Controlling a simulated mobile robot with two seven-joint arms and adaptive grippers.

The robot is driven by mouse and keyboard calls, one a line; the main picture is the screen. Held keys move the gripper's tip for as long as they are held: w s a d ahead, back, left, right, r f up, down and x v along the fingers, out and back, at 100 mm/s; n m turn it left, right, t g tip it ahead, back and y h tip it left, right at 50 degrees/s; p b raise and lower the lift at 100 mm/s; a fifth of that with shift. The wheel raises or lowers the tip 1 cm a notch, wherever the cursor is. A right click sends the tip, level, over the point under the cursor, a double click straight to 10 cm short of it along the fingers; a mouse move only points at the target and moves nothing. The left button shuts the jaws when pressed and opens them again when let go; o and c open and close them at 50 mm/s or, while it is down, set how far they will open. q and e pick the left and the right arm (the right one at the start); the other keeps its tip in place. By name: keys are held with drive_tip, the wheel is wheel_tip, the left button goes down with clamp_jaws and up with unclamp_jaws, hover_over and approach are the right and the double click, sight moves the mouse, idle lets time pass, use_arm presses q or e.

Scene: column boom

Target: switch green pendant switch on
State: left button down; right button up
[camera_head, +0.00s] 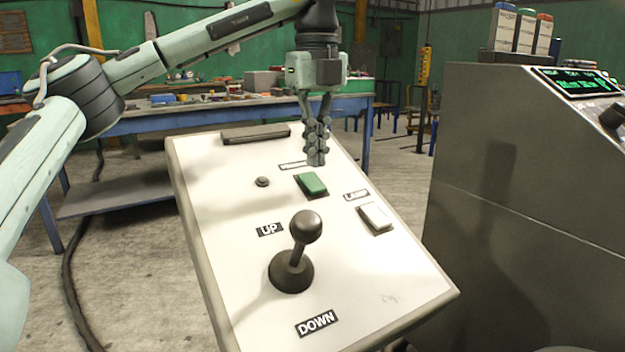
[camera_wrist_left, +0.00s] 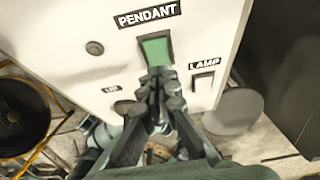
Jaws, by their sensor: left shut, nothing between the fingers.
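The green pendant switch (camera_head: 311,185) is a small green rocker on the tilted white control panel (camera_head: 230,230). It also shows in the left wrist view (camera_wrist_left: 157,52), under the PENDANT label (camera_wrist_left: 148,13). My left gripper (camera_head: 317,160) is shut and empty, fingers pointing down, just above the switch in the head view. In the left wrist view its fingertips (camera_wrist_left: 159,74) overlap the switch's lower edge; I cannot tell whether they touch it. The fingers partly hide the PENDANT label in the head view. My right gripper is not in view.
A white LAMP switch (camera_head: 376,217) sits right of the green switch. A black joystick (camera_head: 305,228) stands between the UP and DOWN labels. A small round lamp or button (camera_head: 262,182) is on the left. A grey cabinet (camera_head: 520,200) stands at right, a blue workbench (camera_head: 150,123) behind.

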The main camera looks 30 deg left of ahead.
sight(316, 185)
use_arm(q)
drive_tip(key=shift+f+b, duration=1.15)
drive_tip(key=shift+f, duration=0.6)
idle(0.8)
wheel_tip(316, 185, up, 7)
drive_tip(key=p, duration=0.6)
idle(0.4)
idle(0.4)
